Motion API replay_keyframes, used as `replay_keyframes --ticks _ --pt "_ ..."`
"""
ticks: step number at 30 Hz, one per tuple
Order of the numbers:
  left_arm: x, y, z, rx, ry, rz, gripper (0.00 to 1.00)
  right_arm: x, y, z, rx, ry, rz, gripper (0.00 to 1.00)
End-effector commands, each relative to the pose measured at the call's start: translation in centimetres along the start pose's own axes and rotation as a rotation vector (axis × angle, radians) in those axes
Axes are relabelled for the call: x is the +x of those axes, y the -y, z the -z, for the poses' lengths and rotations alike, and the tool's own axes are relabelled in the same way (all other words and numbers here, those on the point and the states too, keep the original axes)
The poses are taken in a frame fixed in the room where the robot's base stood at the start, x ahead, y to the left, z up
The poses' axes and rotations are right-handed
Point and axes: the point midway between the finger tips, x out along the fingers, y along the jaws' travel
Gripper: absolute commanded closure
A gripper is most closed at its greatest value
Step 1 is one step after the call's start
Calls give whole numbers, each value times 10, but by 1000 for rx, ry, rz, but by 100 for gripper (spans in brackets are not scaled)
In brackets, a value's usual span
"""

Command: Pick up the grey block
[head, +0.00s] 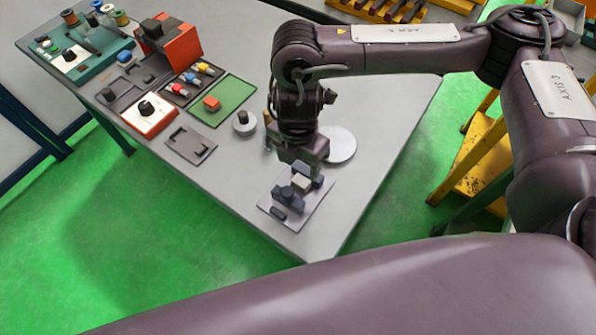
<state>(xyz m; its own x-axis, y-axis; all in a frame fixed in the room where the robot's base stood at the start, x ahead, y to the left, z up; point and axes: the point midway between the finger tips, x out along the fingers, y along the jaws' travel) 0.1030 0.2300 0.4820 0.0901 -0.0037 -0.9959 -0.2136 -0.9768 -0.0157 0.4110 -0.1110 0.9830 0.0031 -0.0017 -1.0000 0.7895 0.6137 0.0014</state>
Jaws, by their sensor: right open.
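A light grey plate (310,213) lies near the table's front corner and bears several small dark blue-grey blocks (287,194). A pale grey block (302,182) sits among them. I cannot tell for sure which of these is the grey block. My right gripper (303,168) points down just above the plate's far part, close behind the pale block. It is open; its fingertips are hard to make out against the dark blocks, and I see nothing held in it. My left gripper is not in view.
A pale round disc (342,146) and a grey round piece (244,124) lie near the gripper. A green mat (235,96) with an orange block (211,103), a dark grey tray (190,145) and an orange-red machine (172,46) stand left. The table's right side is clear.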

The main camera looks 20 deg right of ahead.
Motion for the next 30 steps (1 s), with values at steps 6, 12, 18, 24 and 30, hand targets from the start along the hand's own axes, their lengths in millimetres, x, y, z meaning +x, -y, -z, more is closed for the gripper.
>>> replay_keyframes --ticks 6,12,18,24,30 --pt "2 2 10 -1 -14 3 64 24 2 1 1 -3 4 36" --pt "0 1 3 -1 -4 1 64 44 7 0 2 -5 5 36" --pt "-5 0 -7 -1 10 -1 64 69 9 -2 0 -2 2 36" --pt "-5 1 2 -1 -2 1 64 76 8 -2 -2 -1 0 36" --pt "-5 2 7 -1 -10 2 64 76 8 -2 -2 -1 0 47"
